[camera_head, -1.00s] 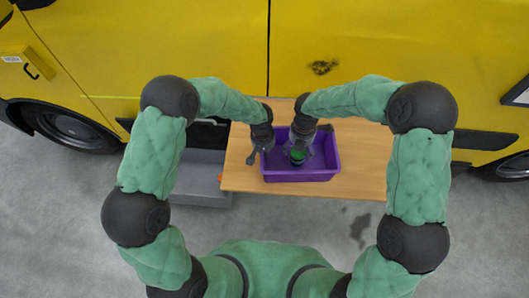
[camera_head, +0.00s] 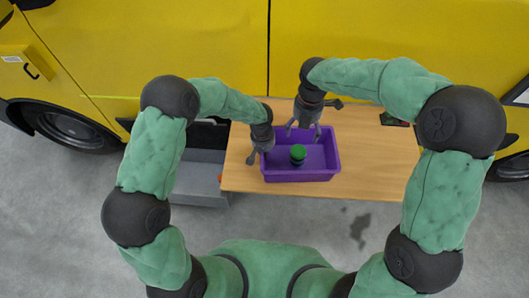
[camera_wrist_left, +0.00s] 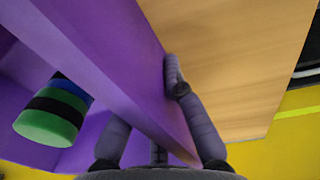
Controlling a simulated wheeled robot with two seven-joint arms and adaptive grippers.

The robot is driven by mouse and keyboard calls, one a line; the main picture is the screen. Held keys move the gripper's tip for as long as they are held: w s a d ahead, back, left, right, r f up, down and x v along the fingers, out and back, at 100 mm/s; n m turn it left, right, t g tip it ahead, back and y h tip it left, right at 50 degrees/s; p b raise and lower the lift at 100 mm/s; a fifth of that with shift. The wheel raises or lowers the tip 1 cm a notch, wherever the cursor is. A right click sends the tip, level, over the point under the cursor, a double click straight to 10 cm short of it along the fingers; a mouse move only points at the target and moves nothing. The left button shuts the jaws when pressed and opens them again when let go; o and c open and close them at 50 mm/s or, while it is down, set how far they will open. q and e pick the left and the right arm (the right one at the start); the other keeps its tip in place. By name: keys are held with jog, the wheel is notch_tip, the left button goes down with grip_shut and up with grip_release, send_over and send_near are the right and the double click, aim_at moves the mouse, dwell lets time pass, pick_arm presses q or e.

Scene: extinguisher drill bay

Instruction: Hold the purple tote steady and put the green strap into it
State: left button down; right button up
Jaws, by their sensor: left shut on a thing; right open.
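The purple tote (camera_head: 325,177) stands on the wooden table, and its wall (camera_wrist_left: 120,65) fills much of the left wrist view. My left gripper (camera_head: 256,158) is shut on the tote's left wall, with fingers on both sides of it; its fingers (camera_wrist_left: 150,105) also show in the left wrist view. The green strap (camera_head: 298,152) is a round roll inside the tote, near the middle. In the left wrist view the strap (camera_wrist_left: 48,126) shows green, black and blue bands. My right gripper (camera_head: 303,130) is open and empty above the tote's back part, apart from the strap.
The wooden table (camera_head: 365,165) has free room right of the tote. A small dark object (camera_head: 393,119) lies near its back right. A grey open bin (camera_head: 203,172) stands left of the table. A yellow vehicle (camera_head: 400,50) stands behind it.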

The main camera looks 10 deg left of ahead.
pick_arm(q)
jog(key=c, duration=1.3)
grip_release()
jog(key=r, duration=1.2)
jog(key=shift+a, duration=0.3)
jog(key=shift+s, duration=0.1)
